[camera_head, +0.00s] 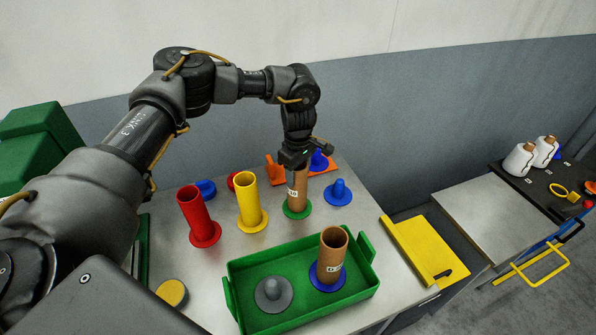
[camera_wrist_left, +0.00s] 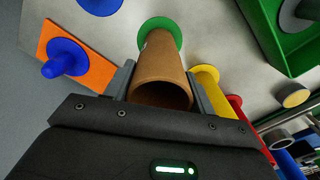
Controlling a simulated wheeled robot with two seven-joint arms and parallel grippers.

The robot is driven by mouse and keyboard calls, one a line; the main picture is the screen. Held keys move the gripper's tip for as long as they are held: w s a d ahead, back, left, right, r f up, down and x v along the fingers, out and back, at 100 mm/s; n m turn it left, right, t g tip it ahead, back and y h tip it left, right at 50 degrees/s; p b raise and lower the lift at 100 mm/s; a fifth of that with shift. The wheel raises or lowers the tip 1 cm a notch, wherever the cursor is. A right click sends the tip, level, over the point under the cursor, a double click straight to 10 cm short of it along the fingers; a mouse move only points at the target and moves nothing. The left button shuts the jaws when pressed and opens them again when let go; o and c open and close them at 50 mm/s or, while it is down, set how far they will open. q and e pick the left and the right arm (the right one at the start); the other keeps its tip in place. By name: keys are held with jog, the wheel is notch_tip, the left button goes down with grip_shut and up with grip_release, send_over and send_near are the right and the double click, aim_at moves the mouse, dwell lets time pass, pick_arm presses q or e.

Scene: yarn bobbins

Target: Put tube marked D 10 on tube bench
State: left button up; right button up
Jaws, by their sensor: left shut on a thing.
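My left gripper (camera_head: 297,157) points down and is shut on the upper part of a brown tube (camera_head: 298,186). The tube stands upright over a green disc base (camera_head: 297,209) on the metal bench top. It carries a small white label that is too small to read surely. In the left wrist view the fingers lie on both sides of this tube (camera_wrist_left: 165,75), its open end facing the camera, with the green base (camera_wrist_left: 162,27) at its far end. Another brown tube (camera_head: 332,258) with a white label stands on a blue base in the green tray (camera_head: 300,318). My right gripper is out of view.
A red tube (camera_head: 194,214) and a yellow tube (camera_head: 248,202) stand left of the held tube. A blue peg (camera_head: 339,192) is close on its right, an orange base (camera_head: 274,168) behind. A grey peg (camera_head: 272,294) sits in the tray. A yellow panel (camera_head: 420,248) lies right.

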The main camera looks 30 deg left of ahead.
pick_arm(q)
jog(key=shift+f, duration=0.3)
dwell(0.4)
jog(key=o, duration=1.3)
jog(key=shift+w+r+b, duration=0.1)
jog(key=shift+r+b, duration=0.45)
jog(key=shift+r, duration=0.05)
notch_tip(320, 180, up, 10)
jog(key=b, duration=0.2)
jog(key=shift+f, duration=0.15)
jog(key=shift+f, duration=0.1)
